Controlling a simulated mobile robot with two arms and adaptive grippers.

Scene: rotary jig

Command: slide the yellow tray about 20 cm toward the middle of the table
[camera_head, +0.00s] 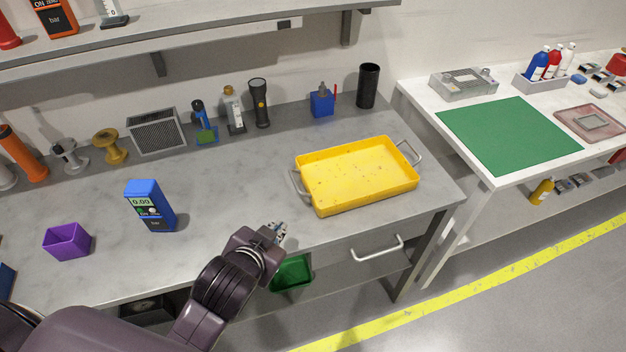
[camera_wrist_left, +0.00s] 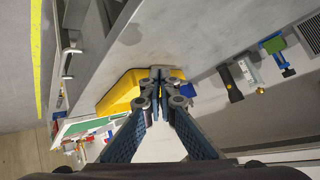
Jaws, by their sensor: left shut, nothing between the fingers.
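The yellow tray (camera_head: 358,175) lies on the grey table (camera_head: 240,185) near its right end. It is empty and has a metal handle on its left side and another on its right. My left gripper (camera_head: 278,230) is shut and empty, near the table's front edge, to the left of and in front of the tray. The gap to the tray is clear in the head view. In the left wrist view the shut fingertips (camera_wrist_left: 160,72) overlap the yellow tray (camera_wrist_left: 118,92) beyond them. My right gripper is in neither view.
A blue meter box (camera_head: 150,206) and a purple bin (camera_head: 67,241) stand on the left. A blue pen cup (camera_head: 322,102), a black cylinder (camera_head: 368,86) and a flashlight (camera_head: 259,102) stand along the back. The table's middle is clear. A white table (camera_head: 480,166) adjoins at right.

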